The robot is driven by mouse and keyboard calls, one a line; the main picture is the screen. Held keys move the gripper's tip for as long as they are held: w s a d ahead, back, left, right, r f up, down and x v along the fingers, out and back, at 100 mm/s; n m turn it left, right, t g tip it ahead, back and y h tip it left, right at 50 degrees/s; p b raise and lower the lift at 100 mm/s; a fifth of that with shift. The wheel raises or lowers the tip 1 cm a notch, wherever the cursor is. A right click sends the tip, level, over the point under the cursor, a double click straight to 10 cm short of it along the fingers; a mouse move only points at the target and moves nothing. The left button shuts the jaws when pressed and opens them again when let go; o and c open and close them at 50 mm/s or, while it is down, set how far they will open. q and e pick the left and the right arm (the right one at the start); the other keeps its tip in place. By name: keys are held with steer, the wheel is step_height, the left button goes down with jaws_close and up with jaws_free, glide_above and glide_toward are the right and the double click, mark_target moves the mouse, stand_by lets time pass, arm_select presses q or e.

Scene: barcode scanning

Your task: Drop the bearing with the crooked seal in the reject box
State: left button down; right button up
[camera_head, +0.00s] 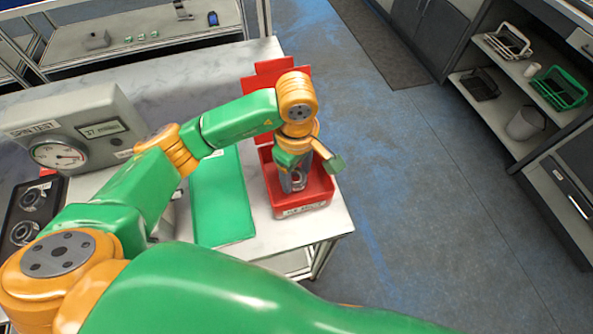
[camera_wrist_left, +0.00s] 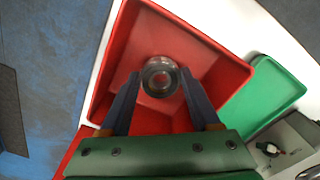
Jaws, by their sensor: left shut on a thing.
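My left gripper (camera_head: 293,182) points down over the red reject box (camera_head: 305,203) at the table's right end. In the left wrist view, its two fingers (camera_wrist_left: 161,84) are shut on a shiny metal bearing (camera_wrist_left: 152,82), one fingertip on each side. The bearing is over the open red box (camera_wrist_left: 205,51), inside its rim outline. How high it is above the box floor is hard to tell. Its seal is too small to judge. My right gripper is in neither view.
The floor right of the table is clear; shelves (camera_head: 520,140) stand beyond.

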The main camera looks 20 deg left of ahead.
arm_select(q)
steer(key=shift+f+b, duration=0.4)
steer(key=shift+c, duration=0.6)
jaws_free()
steer(key=shift+r+p, duration=0.25)
steer(key=shift+p, duration=0.05)
steer(key=shift+r+p, duration=0.55)
steer(key=shift+p, duration=0.1)
step_height(320, 180, up, 12)
steer(key=b, duration=0.1)
steer(key=shift+f, duration=0.15)
